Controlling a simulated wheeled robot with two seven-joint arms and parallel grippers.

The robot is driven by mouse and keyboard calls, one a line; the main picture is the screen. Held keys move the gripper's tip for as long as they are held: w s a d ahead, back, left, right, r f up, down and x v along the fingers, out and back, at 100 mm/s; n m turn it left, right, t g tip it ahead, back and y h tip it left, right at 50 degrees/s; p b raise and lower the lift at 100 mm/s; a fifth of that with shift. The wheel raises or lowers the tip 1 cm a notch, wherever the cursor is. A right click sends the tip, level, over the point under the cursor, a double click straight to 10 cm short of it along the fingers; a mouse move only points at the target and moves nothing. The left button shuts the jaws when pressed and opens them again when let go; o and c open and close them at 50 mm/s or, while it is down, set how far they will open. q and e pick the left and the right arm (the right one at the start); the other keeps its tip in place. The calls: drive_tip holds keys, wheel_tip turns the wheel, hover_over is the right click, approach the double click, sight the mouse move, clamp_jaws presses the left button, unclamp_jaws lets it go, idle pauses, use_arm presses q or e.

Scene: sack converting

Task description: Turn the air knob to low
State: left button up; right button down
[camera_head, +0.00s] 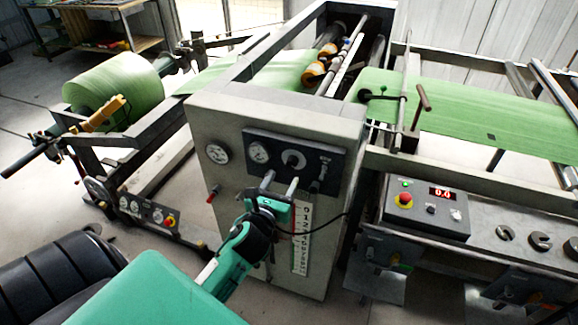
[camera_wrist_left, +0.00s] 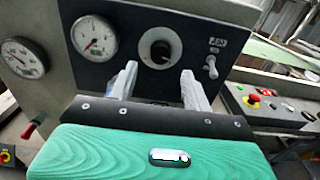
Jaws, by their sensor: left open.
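The air knob (camera_head: 293,160) is a round dark knob in a pale ring on the dark panel of the grey machine cabinet. It also shows in the left wrist view (camera_wrist_left: 160,50), between and beyond my finger tips. Its pointer setting is too small to read. My left gripper (camera_head: 280,183) is open and empty, its two pale fingers pointing at the panel just below the knob and apart from it. In the left wrist view the fingers (camera_wrist_left: 158,77) stand on either side of the knob's lower edge. My right gripper is not seen.
A gauge (camera_wrist_left: 93,38) sits left of the knob and a toggle switch (camera_wrist_left: 210,67) right of it. Another gauge (camera_head: 217,153) and a red-tipped lever (camera_head: 213,193) are further left. A control box with a red button (camera_head: 404,199) stands at the right.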

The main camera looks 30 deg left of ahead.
sight(291, 166)
use_arm(q)
drive_tip(key=p+x, duration=0.1)
drive_tip(key=x, duration=0.4)
drive_tip(key=shift+w, duration=0.35)
drive_tip(key=c, duration=1)
